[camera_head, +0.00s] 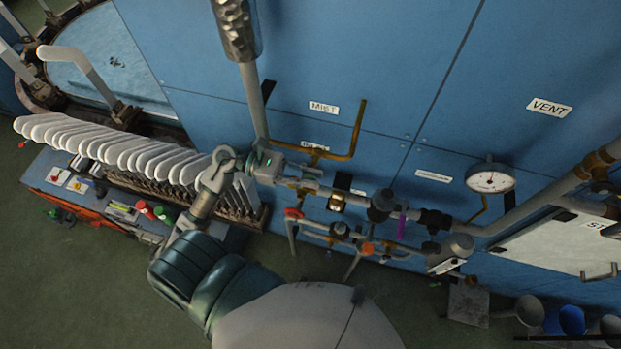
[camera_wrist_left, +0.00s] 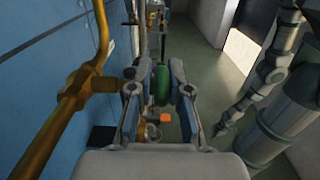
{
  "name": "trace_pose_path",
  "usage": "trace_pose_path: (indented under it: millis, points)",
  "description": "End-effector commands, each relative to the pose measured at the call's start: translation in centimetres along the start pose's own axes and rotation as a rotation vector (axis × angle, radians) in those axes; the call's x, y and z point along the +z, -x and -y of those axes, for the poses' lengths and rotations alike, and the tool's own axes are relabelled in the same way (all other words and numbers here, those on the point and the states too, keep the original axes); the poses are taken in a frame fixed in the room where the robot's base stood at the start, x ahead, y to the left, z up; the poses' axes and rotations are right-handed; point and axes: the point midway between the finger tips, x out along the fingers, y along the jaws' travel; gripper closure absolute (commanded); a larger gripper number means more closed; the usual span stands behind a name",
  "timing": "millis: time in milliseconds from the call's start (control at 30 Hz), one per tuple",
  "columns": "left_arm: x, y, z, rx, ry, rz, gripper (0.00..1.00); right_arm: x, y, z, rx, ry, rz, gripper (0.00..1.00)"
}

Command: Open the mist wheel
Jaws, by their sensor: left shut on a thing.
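The mist wheel (camera_wrist_left: 161,85) is a green handwheel seen edge-on in the left wrist view, between my left fingers. In the head view it is mostly hidden by my left gripper (camera_head: 266,166), with only small green bits showing. My left gripper, also in the left wrist view (camera_wrist_left: 161,92), is shut on the wheel, a finger on each side. A white MIST label (camera_head: 323,107) is on the blue panel above. Jointed grey links at the right of the left wrist view look like my right arm; its jaws cannot be made out.
A brass pipe (camera_head: 357,130) rises close to my left gripper. Piping with valves, an orange-red knob (camera_head: 368,249) and a pressure gauge (camera_head: 490,178) runs along the blue panel (camera_head: 380,60). A row of white sock forms (camera_head: 110,140) stands to the left.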

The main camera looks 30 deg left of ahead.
Motion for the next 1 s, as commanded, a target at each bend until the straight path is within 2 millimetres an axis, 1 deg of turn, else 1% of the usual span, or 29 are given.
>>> trace_pose_path:
  millis: [33,67,200,367,400,467,800,867,933,1000]
  points:
    - [-0.5,0.1,-0.1,0.002,-0.002,0.011,1.00,0.1,-1.1,0.0,0.000,0.000,0.001,1.00]
    - [-0.5,0.1,-0.1,0.003,-0.002,0.016,1.00,0.2,-1.3,0.0,0.000,0.000,0.001,1.00]
    - [0.0,0.1,-0.1,0.003,0.000,0.022,1.00,0.2,-1.1,0.0,0.000,0.000,0.002,1.00]
    - [0.0,0.1,-0.1,0.003,0.000,0.022,1.00,0.2,-1.1,0.0,0.000,0.000,0.002,1.00]
    - [0.0,0.1,-0.1,0.003,0.000,0.022,0.73,0.2,-1.1,0.0,0.000,0.000,0.002,1.00]
    - [0.0,0.1,-0.1,0.003,0.000,0.022,0.58,0.2,-1.1,0.0,0.000,-0.001,0.002,1.00]
    - [0.0,0.2,-0.1,0.002,0.001,0.022,0.57,0.1,-1.1,-0.1,0.002,-0.001,0.000,1.00]
    - [-0.1,0.7,-0.1,0.002,0.002,0.021,0.57,0.1,-1.1,-0.1,0.001,-0.001,0.001,1.00]
    - [-0.1,1.6,-0.1,0.004,0.002,0.020,0.57,0.1,-1.1,-0.1,0.001,-0.001,0.001,1.00]
    - [-0.2,3.0,-0.1,0.005,0.003,0.020,0.57,0.1,-1.1,-0.1,0.000,-0.001,0.001,1.00]
